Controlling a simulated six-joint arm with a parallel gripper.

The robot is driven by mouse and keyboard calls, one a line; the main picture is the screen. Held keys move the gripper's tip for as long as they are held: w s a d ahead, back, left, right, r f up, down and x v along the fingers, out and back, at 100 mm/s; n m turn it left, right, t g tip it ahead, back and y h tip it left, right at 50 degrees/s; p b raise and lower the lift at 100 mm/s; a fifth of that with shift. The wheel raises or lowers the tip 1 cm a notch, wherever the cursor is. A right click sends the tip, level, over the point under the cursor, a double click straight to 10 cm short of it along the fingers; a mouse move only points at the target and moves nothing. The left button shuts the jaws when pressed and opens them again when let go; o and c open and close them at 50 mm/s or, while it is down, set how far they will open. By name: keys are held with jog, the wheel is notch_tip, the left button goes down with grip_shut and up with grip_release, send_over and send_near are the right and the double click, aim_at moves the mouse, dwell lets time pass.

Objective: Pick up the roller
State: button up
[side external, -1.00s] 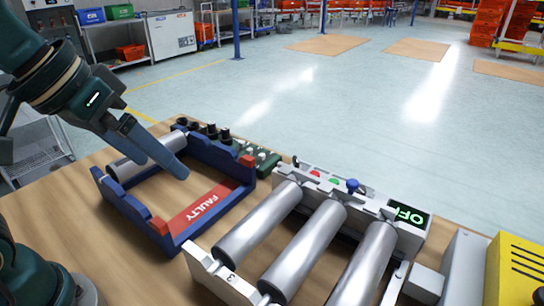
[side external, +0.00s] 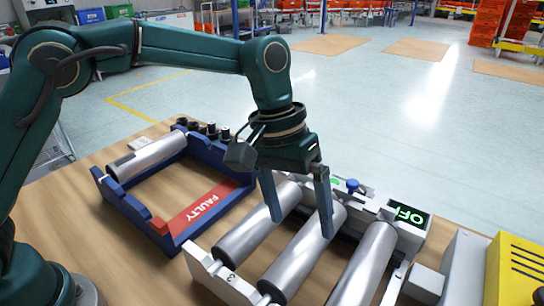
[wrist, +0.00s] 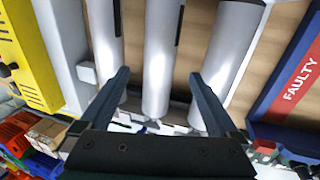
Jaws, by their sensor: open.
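Three grey metal rollers lie side by side in a white conveyor frame (side external: 212,272): a left roller (side external: 243,236), a middle roller (side external: 292,264) and a right roller (side external: 362,268). Another roller (side external: 147,158) lies across the far left end of the blue rack marked FAULTY (side external: 165,226). My gripper (side external: 302,226) is open and points down over the conveyor. In the wrist view its fingers (wrist: 158,74) appear on either side of the middle roller (wrist: 160,45). Nothing is held. I cannot tell how far the fingertips are above the roller.
A control box with an OFF display (side external: 408,214) and a blue knob (side external: 352,186) runs along the conveyor's far end. A yellow box (side external: 515,268) stands at the right. Bare wooden table (side external: 60,225) shows at the left.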

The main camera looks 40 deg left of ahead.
aim_at(303, 237)
jog(key=shift+x, duration=2.6)
jog(key=shift+s, duration=0.1)
jog(key=shift+c, duration=0.3)
grip_shut()
